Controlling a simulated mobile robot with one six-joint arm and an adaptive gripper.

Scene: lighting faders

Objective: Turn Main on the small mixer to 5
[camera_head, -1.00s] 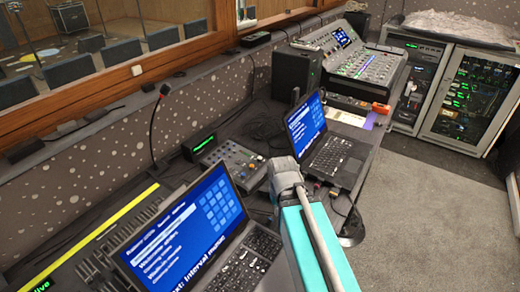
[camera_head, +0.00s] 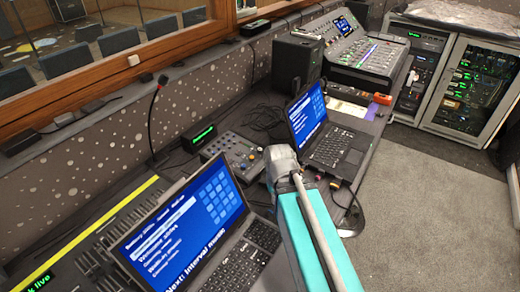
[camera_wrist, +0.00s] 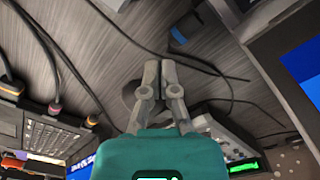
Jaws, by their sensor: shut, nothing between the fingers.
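In the wrist view, part of a grey panel with knobs, likely this mixer (camera_wrist: 226,138), shows at the lower right, partly hidden by my gripper's body. My gripper (camera_wrist: 160,68) is shut and empty, its fingers side by side over the dark desk and apart from the panel. In the head view its fingers are hidden behind my arm.
An open laptop (camera_head: 205,215) stands at the front left, and another (camera_head: 310,115) stands right of the mixer. A small green display (camera_head: 199,137) sits behind the mixer. Cables (camera_wrist: 70,65) cross the desk. A large console (camera_head: 360,50) and black speaker (camera_head: 296,62) stand farther back.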

